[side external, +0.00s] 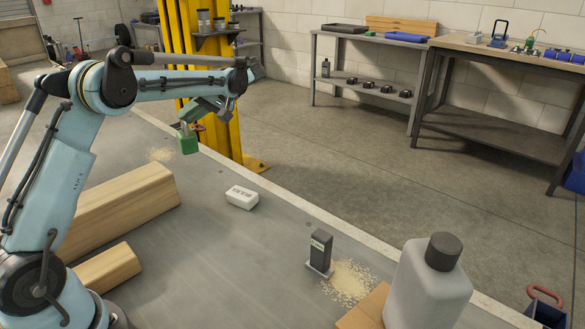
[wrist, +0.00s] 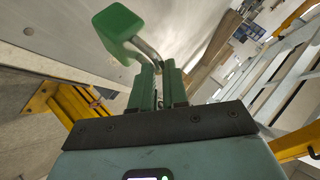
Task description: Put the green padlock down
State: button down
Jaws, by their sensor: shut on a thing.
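The green padlock (side external: 188,144) hangs in the air above the grey work surface (side external: 215,240) in the side external view, in front of the yellow column. In the wrist view the padlock (wrist: 118,28) has a green block body and a bent silver shackle. My gripper (side external: 187,126) points down and is shut on the shackle, with the body hanging beyond the fingertips. In the wrist view my gripper's green fingers (wrist: 157,68) close around the shackle's end. The padlock is clear of the surface.
Wooden beams (side external: 125,205) lie on the surface at left. A small white box (side external: 241,197), a black upright block (side external: 320,251) beside sawdust (side external: 349,283), and a grey bottle (side external: 428,290) stand on it. Bare surface lies between them. A yellow column (side external: 222,130) rises behind.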

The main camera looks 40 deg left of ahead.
aim_at(192, 131)
jog(key=w+d+m+t, duration=0.1)
jog(key=w+d, duration=0.1)
jog(key=d, duration=0.6)
jog(key=a+f, duration=0.2)
jog(key=a, duration=0.1)
jog(key=a+f, duration=0.2)
jog(key=a, duration=0.2)
jog(key=a+f, duration=0.2)
jog(key=a, duration=0.2)
jog(key=shift+s+a+f, duration=0.2)
jog(key=shift+s+a, duration=0.05)
jog(key=shift+s, duration=0.15)
jog(key=shift+f, duration=2.05)
jog(key=shift+f, duration=0.1)
jog(key=c, duration=1.1)
grip_release()
jog(key=shift+c, duration=0.2)
